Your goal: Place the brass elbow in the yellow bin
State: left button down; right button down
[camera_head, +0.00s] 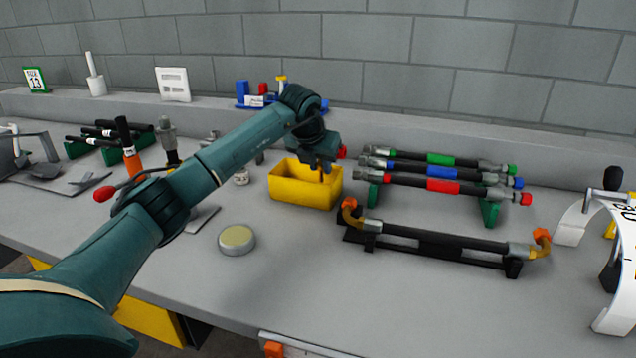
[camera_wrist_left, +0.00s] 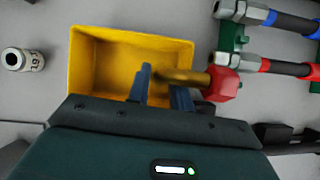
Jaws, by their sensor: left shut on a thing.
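The yellow bin (camera_head: 305,190) stands open on the bench near the middle; its inside also shows in the left wrist view (camera_wrist_left: 100,65). My left gripper (camera_head: 322,170) is over the bin and points down. It is shut on the brass elbow (camera_wrist_left: 192,76), whose brass part lies between the blue fingers in the wrist view. A red end piece (camera_wrist_left: 223,84) on the elbow sticks out past the bin's right side in that view. In the head view the elbow is mostly hidden by the gripper, with red (camera_head: 341,152) showing. My right gripper is not in view.
Hoses with coloured bands (camera_head: 445,186) rest on green stands right of the bin. A black hose with brass ends (camera_head: 430,240) lies on a black rack in front. A round tin (camera_head: 237,239) sits front left. The bench front is mostly clear.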

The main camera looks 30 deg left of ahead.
aim_at(320, 181)
pick_arm(q)
jog(key=shift+f, duration=1.95)
jog(key=shift+f, duration=0.1)
jog(key=c, duration=1.5)
grip_release()
